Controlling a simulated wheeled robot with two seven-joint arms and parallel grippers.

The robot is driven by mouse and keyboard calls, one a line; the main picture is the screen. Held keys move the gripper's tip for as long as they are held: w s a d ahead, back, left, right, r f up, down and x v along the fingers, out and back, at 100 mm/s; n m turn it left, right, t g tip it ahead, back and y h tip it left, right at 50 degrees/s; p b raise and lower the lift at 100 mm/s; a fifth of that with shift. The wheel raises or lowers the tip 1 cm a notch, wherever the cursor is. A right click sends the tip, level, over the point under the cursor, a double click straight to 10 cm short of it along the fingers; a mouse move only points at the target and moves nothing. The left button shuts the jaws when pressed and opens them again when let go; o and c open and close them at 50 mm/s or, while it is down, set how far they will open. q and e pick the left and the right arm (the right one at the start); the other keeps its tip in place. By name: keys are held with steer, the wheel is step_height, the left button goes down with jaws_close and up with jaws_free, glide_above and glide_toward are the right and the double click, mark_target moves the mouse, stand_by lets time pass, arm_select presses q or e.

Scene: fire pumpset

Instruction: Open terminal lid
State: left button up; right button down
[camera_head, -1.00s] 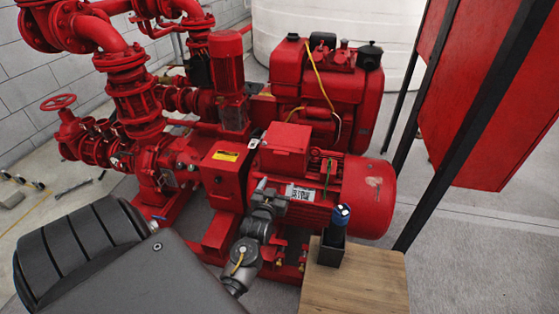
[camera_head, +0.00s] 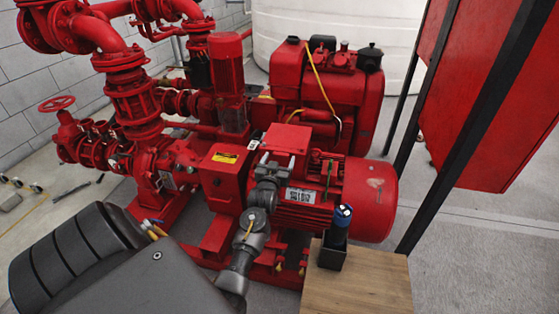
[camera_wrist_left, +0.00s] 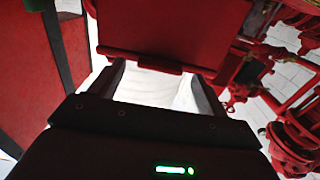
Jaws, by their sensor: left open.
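The red terminal box with its flat lid (camera_head: 287,138) sits on top of the red motor (camera_head: 365,190) in the head view. The lid appears closed. My left gripper (camera_head: 267,163) is at the box's near left side, close under the lid edge. In the left wrist view the lid (camera_wrist_left: 170,25) fills the top centre, with a small tab at its lower edge. The open left fingers (camera_wrist_left: 160,85) stand on either side below that tab, with nothing between them. I cannot tell whether they touch the box. My right gripper is not in view.
A wooden table (camera_head: 365,285) with a dark holder (camera_head: 332,255) and a blue-topped item stands at the near right. Red pipes and valves (camera_head: 135,100) crowd the left. A red cabinet (camera_head: 490,100) on black posts stands at the right. Open floor lies at the lower right.

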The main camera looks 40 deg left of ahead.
arm_select(q)
steer(key=shift+w+a, duration=0.3)
steer(key=shift+w, duration=0.3)
steer(key=c, duration=1.4)
